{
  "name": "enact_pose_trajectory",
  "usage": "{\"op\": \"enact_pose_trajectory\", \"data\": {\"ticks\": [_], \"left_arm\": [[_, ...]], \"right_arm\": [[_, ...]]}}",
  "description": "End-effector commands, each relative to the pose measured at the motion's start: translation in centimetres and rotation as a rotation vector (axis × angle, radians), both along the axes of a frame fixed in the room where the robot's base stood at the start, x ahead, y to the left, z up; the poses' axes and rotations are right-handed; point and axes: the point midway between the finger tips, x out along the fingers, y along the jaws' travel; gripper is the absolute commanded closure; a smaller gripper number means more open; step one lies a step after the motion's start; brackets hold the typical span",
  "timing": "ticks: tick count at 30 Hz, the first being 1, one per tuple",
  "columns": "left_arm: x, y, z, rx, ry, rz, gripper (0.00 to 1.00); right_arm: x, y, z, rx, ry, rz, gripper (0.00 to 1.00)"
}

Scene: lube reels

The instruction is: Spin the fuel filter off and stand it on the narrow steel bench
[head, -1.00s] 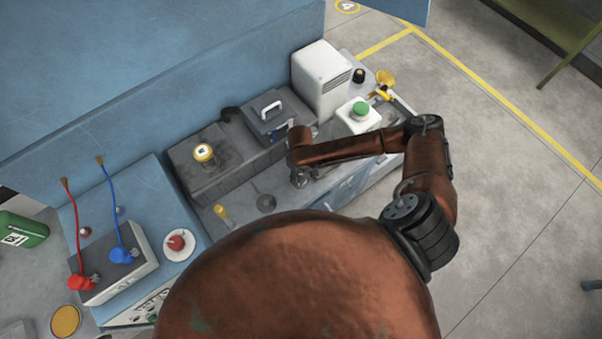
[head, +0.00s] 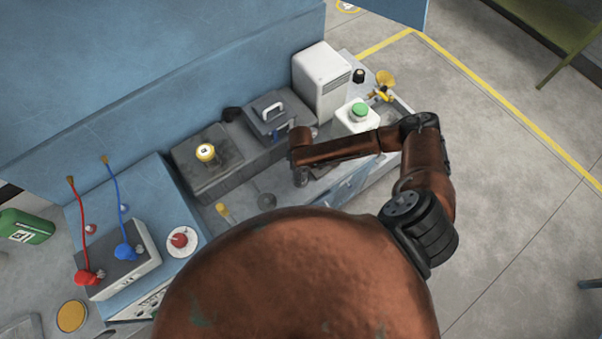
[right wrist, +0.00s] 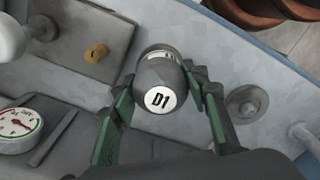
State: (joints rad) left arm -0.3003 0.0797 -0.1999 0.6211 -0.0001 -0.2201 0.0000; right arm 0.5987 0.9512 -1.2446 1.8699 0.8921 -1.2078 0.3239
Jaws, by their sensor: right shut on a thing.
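The fuel filter looks to be the dark grey canister (right wrist: 158,76) with a round white "D1" label, in the middle of the right wrist view. My right gripper (right wrist: 164,88) is shut on it, with a green-padded finger on each side. I cannot tell whether the canister is still threaded on its mount. In the head view my right gripper (head: 301,176) is mostly hidden under its own wrist, over the front of the grey equipment, and the canister cannot be made out. My left gripper is out of view. I cannot clearly identify the narrow steel bench.
A white jug with a green cap (head: 357,120), a tall white box (head: 321,82) and a yellow funnel (head: 385,78) stand close to my right arm. A handled grey box (head: 277,113) lies behind. A gauge (right wrist: 17,128) and a round fitting (right wrist: 246,104) flank the gripper.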

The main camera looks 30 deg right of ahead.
Motion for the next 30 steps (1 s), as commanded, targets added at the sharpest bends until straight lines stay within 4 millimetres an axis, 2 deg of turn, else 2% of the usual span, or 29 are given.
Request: {"op": "enact_pose_trajectory", "data": {"ticks": [5,12,15,26,30], "left_arm": [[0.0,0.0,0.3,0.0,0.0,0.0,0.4],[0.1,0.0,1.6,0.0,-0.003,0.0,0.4],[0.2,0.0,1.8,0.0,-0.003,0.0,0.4],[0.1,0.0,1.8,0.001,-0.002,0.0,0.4],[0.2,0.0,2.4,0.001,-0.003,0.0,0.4]], "right_arm": [[-0.2,-0.1,-0.1,-0.001,0.004,0.045,0.88],[-0.1,-0.2,-0.1,-0.002,0.005,0.345,0.88],[-0.2,-0.1,-0.2,-0.001,0.005,0.423,0.88],[-0.3,-0.1,-0.4,0.0,0.007,0.459,0.88],[-0.2,-0.1,-0.2,-0.001,0.008,0.592,0.88]]}}
